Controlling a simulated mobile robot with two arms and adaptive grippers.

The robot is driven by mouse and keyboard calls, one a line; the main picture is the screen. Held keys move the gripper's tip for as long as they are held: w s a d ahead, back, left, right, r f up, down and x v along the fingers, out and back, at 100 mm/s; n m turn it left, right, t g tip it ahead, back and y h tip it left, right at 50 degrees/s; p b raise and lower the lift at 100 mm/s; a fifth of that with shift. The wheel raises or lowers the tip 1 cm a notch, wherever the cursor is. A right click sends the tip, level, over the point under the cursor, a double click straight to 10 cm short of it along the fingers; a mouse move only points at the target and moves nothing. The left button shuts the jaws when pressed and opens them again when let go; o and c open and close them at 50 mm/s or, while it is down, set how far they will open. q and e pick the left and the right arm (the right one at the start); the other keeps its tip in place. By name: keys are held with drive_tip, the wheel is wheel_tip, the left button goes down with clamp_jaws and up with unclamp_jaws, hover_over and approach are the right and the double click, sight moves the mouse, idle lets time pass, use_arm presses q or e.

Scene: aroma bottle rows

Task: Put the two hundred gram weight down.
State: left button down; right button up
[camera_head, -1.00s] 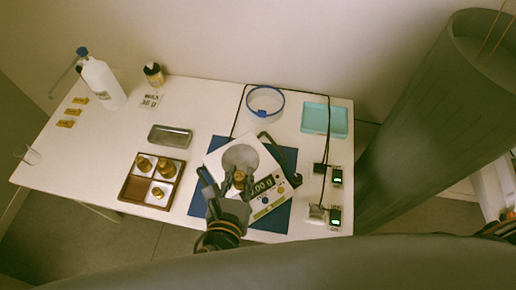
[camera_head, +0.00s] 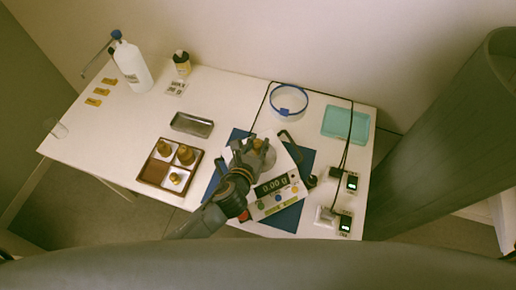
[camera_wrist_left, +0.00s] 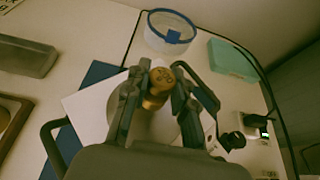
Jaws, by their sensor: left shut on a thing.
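The brass two hundred gram weight (camera_head: 257,145) is between the fingers of my left gripper (camera_head: 254,153), over the round pan of the white scale (camera_head: 281,201). In the left wrist view its marked brass top (camera_wrist_left: 162,76) shows between the fingertips (camera_wrist_left: 160,90); the marking is hard to read. The scale's display appears to read 0.00. The gripper hides the weight's base and part of the pan, so any gap beneath is hard to see. The scale sits turned on a blue mat (camera_head: 289,218). My right gripper is not in view.
A brown compartment box (camera_head: 153,171) holds three brass weights; its front left compartment is empty. A metal tray (camera_head: 192,124), white bottle (camera_head: 132,68), dark bottle (camera_head: 182,64), blue-rimmed round dish (camera_head: 289,101), teal tray (camera_head: 345,124) and black cables (camera_head: 349,140) stand around the scale.

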sight(256, 153)
use_arm(q)
drive_tip(key=shift+s+f, duration=0.1)
drive_tip(key=shift+f, duration=1.25)
drive_tip(key=shift+f, duration=0.25)
drive_tip(key=c, duration=1.1)
unclamp_jaws()
drive_tip(key=shift+r, duration=0.1)
drive_tip(key=shift+s+r, duration=0.1)
drive_tip(key=shift+r, duration=0.1)
drive_tip(key=v, duration=1.2)
drive_tip(key=shift+b, duration=0.4)
